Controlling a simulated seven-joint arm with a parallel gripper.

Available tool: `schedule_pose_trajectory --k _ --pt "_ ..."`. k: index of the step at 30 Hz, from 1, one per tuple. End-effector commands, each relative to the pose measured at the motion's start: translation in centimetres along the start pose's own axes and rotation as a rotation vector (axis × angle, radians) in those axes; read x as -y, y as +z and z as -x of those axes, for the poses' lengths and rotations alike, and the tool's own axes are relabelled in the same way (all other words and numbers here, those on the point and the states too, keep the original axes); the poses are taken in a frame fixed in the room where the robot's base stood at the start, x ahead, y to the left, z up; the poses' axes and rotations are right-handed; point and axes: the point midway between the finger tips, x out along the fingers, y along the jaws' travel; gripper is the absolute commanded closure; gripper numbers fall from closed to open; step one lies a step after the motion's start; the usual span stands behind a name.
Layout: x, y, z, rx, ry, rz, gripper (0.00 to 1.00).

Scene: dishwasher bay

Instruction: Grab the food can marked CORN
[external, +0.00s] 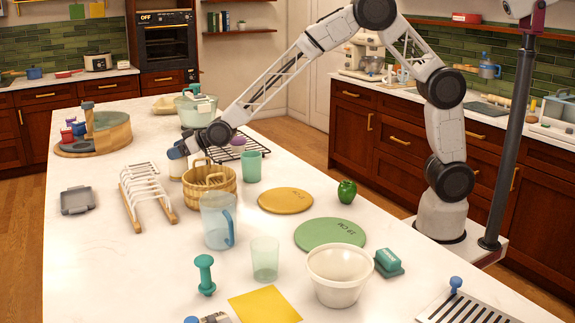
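My gripper (177,152) is at the far left end of my arm, low over the counter just behind and left of a woven basket (212,195). A small pale cylinder (176,172) shows directly below the gripper, next to the basket; it may be a can, but I cannot read any label on it. No lettering CORN is legible in the view. I cannot tell whether the fingers are open or shut, or whether they touch the pale cylinder.
A white rack (146,196) stands left of the basket. A blue pitcher (216,222) stands in front. The counter's (90,260) left front is clear.

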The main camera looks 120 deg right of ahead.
Motion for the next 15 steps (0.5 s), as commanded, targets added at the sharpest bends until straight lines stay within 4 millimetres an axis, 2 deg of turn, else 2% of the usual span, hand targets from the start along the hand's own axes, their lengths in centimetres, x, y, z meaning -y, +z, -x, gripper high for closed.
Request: schedule_pose_trajectory --k 1,9,10,15 --pt "-0.01 0.01 0.0 0.0 0.0 0.0 0.4" --pt "-0.01 0.01 0.0 0.0 0.0 0.0 0.81" --pt "-0.01 -0.1 0.02 -0.001 0.0 0.0 0.84" --pt "-0.01 -0.11 0.02 -0.001 0.0 0.0 0.84"
